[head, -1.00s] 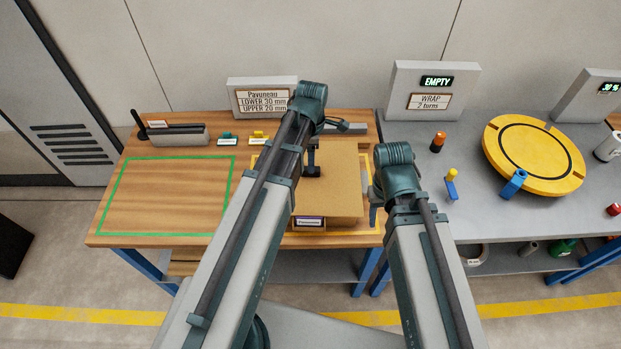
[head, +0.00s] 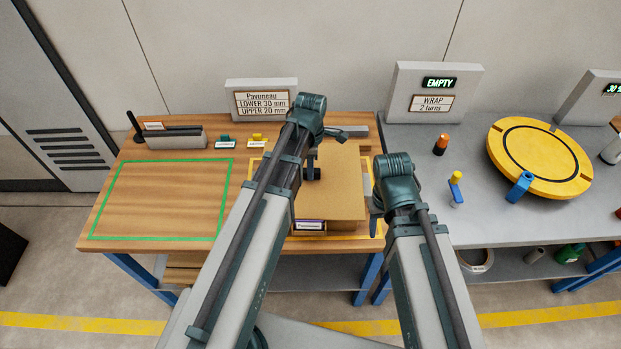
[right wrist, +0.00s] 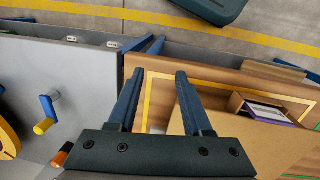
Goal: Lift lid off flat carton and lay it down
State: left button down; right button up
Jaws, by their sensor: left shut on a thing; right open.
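The flat brown carton lies inside the yellow outline on the wooden table, its cardboard lid (head: 335,195) on top. My right gripper (head: 376,212) is beside the carton's right side. The right wrist view shows its two fingers (right wrist: 161,75) apart and empty, beside the lid (right wrist: 235,145).
A green outlined area (head: 165,200) on the table's left is empty. A sign (head: 261,98) and a grey holder (head: 176,138) stand at the back. On the right, a grey bench carries a yellow turntable (head: 540,155) and small orange and blue items.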

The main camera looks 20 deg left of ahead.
pick_arm(q)
jog(key=shift+r, duration=0.1)
dwell(0.3)
notch_tip(320, 180, up, 10)
jog(key=p, duration=1)
jog(key=shift+a, duration=0.15)
